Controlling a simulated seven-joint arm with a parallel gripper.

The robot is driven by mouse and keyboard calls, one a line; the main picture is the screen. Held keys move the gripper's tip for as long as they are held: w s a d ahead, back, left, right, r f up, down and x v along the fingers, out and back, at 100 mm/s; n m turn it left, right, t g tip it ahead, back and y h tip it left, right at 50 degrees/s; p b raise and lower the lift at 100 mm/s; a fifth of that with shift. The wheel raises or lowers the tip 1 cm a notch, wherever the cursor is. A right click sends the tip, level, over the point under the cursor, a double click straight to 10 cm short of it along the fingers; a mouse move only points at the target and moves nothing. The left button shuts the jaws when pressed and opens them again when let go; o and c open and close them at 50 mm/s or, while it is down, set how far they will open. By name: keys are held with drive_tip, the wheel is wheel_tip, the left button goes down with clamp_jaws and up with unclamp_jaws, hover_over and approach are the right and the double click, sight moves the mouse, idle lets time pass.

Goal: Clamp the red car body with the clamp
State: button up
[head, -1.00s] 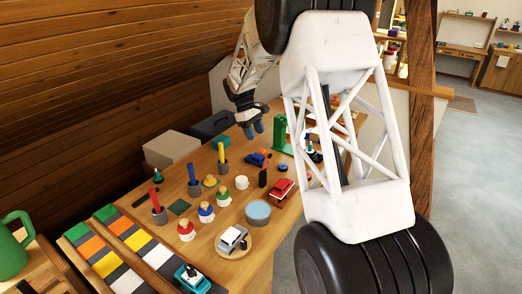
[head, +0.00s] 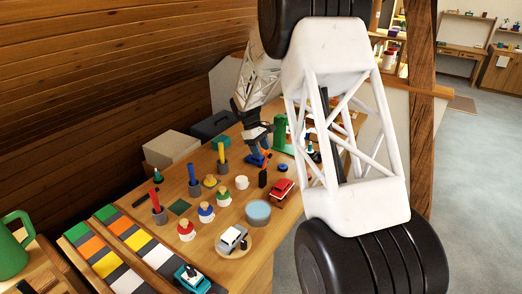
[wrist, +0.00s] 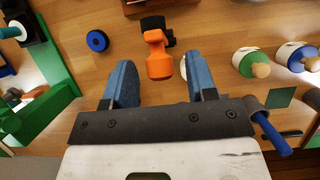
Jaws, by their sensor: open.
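The red car body (head: 282,189) sits on the bench, right of the middle in the head view. A reddish edge at the top of the wrist view may be part of it. An orange and black tool (wrist: 158,62), which looks like the clamp, lies between my fingers in the wrist view. In the head view its black end (head: 263,178) stands near the red car, apart from it. My gripper (head: 260,146) is open above the tool; both blue fingers also show in the wrist view (wrist: 159,72). I see no contact with the tool.
A green stand (wrist: 38,108) is left of my fingers in the wrist view. A blue ring (wrist: 97,40) lies nearby.

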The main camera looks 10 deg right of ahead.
drive_tip(key=shift+s+d+f, duration=0.1)
drive_tip(key=shift+f, duration=0.15)
drive_tip(key=shift+c, duration=0.2)
clamp_jaws()
